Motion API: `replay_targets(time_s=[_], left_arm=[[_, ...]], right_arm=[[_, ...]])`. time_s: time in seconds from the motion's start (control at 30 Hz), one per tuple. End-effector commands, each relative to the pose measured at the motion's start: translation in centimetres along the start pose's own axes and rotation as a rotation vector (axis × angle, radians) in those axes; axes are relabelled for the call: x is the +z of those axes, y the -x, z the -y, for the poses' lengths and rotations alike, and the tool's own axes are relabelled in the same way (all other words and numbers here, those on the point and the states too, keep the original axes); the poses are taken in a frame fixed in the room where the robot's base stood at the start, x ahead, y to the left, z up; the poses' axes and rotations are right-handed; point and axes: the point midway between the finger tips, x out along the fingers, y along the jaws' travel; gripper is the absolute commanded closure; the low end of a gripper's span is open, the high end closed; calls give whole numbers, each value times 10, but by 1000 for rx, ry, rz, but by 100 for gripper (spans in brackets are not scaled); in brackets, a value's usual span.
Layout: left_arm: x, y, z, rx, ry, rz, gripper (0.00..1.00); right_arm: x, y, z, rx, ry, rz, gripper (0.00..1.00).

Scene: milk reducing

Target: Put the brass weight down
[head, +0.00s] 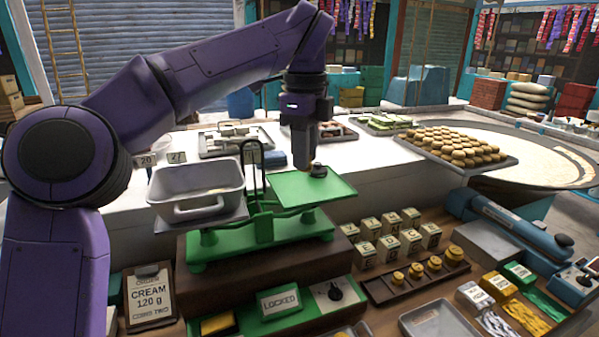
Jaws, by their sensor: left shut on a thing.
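My left gripper (312,163) comes down from above over the green right-hand pan (290,190) of a balance scale (260,230). It is shut on a small weight (318,171), which looks dark in shadow with a brassy tint at its top. The weight is at the pan's surface near its back middle; I cannot tell whether it touches. The left pan holds a grey metal tub (196,186). Several brass weights (416,271) sit in a wooden rack (385,293) in front of the scale. My right gripper is not in view.
Cream-coloured labelled blocks (388,247) stand behind the rack. A CREAM 120 g card (150,296) stands at left. A tray of round buns (455,146) is behind right.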

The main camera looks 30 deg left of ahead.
Motion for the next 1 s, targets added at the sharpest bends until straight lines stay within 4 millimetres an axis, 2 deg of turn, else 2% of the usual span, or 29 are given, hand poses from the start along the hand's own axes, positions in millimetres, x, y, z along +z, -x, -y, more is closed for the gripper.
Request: replay_targets(time_s=[0.03,0.23,0.4,0.77,0.8,0.83,0.87,1.0], left_arm=[[5,-11,5,7,0,-1,100],[20,-33,17,8,1,-1,100],[21,-60,17,7,-2,-1,100],[20,-68,17,5,0,0,100],[20,-66,17,5,0,0,60],[20,-66,17,5,0,0,50],[20,-66,17,5,0,0,47],[20,-66,17,5,-1,0,47]], right_arm=[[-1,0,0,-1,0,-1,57],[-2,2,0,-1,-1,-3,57],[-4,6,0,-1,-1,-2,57],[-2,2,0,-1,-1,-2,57],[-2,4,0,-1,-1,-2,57],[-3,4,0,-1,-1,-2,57],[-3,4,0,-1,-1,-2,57],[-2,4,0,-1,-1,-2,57]])
